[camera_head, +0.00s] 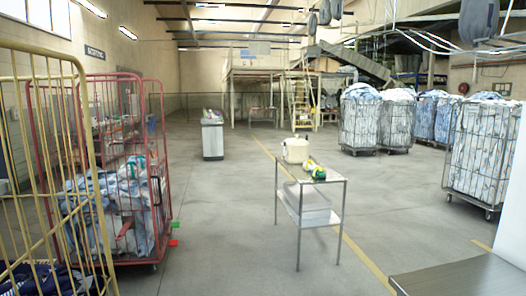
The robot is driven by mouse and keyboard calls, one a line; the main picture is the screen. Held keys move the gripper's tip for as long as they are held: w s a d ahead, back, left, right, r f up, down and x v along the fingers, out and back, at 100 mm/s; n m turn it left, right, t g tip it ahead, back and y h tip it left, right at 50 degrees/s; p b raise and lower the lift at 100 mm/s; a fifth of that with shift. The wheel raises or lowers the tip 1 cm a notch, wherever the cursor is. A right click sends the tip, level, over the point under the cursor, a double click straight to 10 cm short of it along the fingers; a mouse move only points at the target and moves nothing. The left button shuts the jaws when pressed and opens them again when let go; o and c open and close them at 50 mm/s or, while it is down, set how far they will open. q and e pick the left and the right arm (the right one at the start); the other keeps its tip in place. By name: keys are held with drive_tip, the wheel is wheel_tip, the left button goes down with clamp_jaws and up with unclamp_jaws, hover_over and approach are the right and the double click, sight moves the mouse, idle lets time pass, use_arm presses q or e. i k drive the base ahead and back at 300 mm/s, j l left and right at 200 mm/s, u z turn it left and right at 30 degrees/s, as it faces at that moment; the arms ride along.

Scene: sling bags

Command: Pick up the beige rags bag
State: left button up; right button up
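I cannot pick out a beige rags bag with certainty. A cream, rounded, bucket-like thing (296,151) shows just behind the small metal table (335,182); I cannot tell whether it is the bag, or whether it stands on the table or behind it. Yellow and green items (315,170) lie on the table top. Neither of my grippers is in view.
A yellow cage cart (77,52) and a red cage cart (128,262) with laundry stand at left. Several laundry-filled cage carts (482,150) stand at right. A grey surface (462,276) fills the lower right corner. Grey bags (479,20) hang overhead. The central floor is open.

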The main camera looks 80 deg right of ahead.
sight(297, 150)
drive_tip(key=z, duration=3.05)
drive_tip(key=i+l+u, duration=0.1)
drive_tip(key=i+u, duration=0.3)
drive_tip(key=i, duration=0.7)
drive_tip(key=i+z, duration=0.1)
drive_tip(key=i, duration=0.4)
drive_tip(key=i+j+z, duration=0.15)
drive_tip(key=i, duration=0.35)
drive_tip(key=i+j+z, duration=0.1)
drive_tip(key=i, duration=0.4)
drive_tip(key=i+j+z, duration=0.1)
drive_tip(key=i, duration=0.4)
drive_tip(key=i+l+z, duration=0.25)
drive_tip(key=i+z, duration=0.2)
drive_tip(key=i+l+z, duration=0.15)
drive_tip(key=i+z, duration=0.7)
drive_tip(key=i+j+z, duration=0.4)
drive_tip(key=i+z, duration=0.35)
drive_tip(key=i, duration=1.55)
drive_tip(key=i+j+u, duration=0.1)
drive_tip(key=i+u, duration=0.5)
drive_tip(key=u, duration=0.2)
drive_tip(key=i+u, duration=0.4)
drive_tip(key=i+l+u, duration=0.2)
drive_tip(key=u, duration=0.25)
